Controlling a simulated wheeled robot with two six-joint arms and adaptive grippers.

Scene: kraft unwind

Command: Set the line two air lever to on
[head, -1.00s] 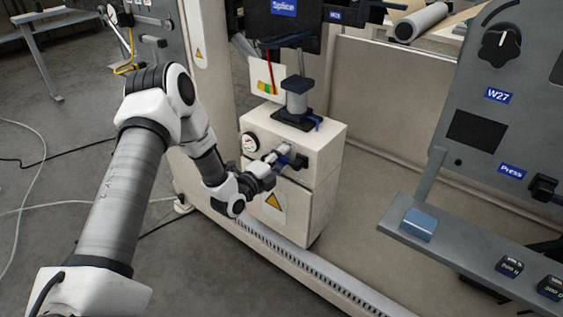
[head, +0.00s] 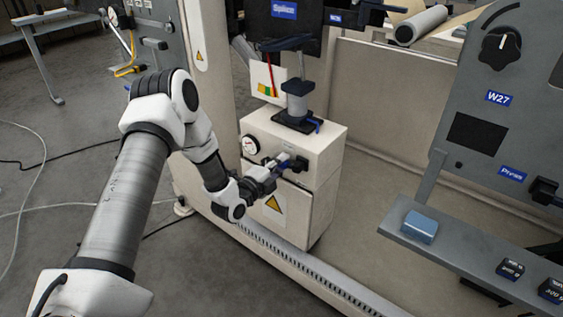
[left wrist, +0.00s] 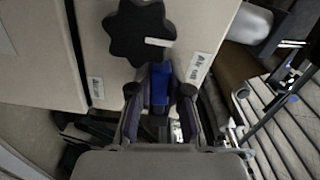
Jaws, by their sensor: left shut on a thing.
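The line two air lever appears to be the blue handle (left wrist: 160,84) low on the cream cabinet, seen in the left wrist view below a black star knob. My left gripper (left wrist: 160,100) has one finger on each side of this blue handle and is shut on it. In the head view my left gripper (head: 287,165) is at the upper front of the cream cabinet (head: 322,150), right of a round gauge (head: 250,145). The fingers hide much of the handle there. My right gripper is in neither view.
The black star knob (left wrist: 140,30) is close above the fingers, with a small label (left wrist: 198,66) beside it. A grey shelf (head: 455,255) with a blue block (head: 419,226) is at the right.

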